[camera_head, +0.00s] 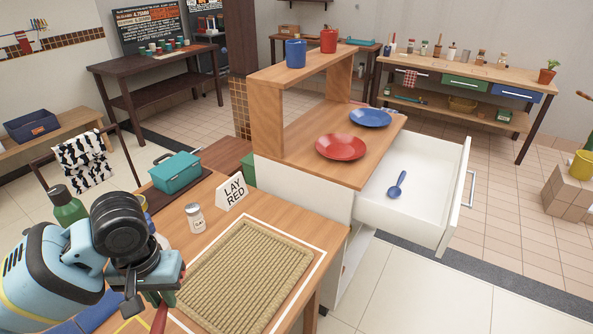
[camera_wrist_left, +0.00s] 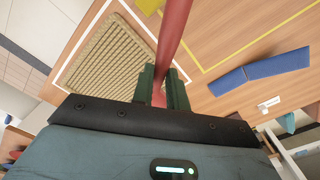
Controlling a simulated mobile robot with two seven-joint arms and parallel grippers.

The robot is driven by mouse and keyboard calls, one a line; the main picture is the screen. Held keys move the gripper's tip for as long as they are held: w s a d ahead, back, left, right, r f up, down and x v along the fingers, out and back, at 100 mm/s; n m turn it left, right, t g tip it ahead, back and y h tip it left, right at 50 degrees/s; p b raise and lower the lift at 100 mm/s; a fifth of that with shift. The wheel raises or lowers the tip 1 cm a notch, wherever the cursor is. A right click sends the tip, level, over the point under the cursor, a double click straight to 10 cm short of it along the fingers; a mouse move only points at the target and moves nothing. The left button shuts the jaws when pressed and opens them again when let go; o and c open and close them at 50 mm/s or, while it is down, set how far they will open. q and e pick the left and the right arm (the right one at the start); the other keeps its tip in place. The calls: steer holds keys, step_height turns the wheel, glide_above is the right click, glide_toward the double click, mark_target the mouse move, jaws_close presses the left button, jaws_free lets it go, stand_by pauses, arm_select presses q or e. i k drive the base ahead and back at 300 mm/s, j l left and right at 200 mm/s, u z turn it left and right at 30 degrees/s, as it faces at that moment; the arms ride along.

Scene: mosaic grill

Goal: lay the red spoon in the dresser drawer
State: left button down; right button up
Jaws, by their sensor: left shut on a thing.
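My left gripper (camera_head: 160,297) is at the lower left, above the near wooden table. In the left wrist view, its green fingers (camera_wrist_left: 163,88) are shut on a long red handle, which I take to be the red spoon (camera_wrist_left: 174,40); its far end runs out of the picture. In the head view only a bit of the red spoon (camera_head: 160,319) shows below the fingers. The white dresser drawer (camera_head: 430,203) stands open to the right, well away from the gripper. A blue spoon (camera_head: 397,185) lies in it. My right gripper is not in view.
Red (camera_head: 341,147) and blue (camera_head: 370,117) plates sit on the dresser top. Most of the drawer floor is bare.

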mark_target(420, 195)
steer(key=i+l+z, duration=0.15)
steer(key=l, duration=0.65)
steer(key=i+l, duration=0.15)
steer(key=l, duration=0.25)
steer(key=i+l+z, duration=0.15)
steer(key=l, duration=0.2)
steer(key=i+l+z, duration=0.1)
steer(key=i+l, duration=0.5)
steer(key=i, duration=0.2)
steer(key=i+l+z, duration=0.15)
steer(key=i, duration=0.3)
steer(key=k+l, duration=0.1)
steer(key=k, duration=0.1)
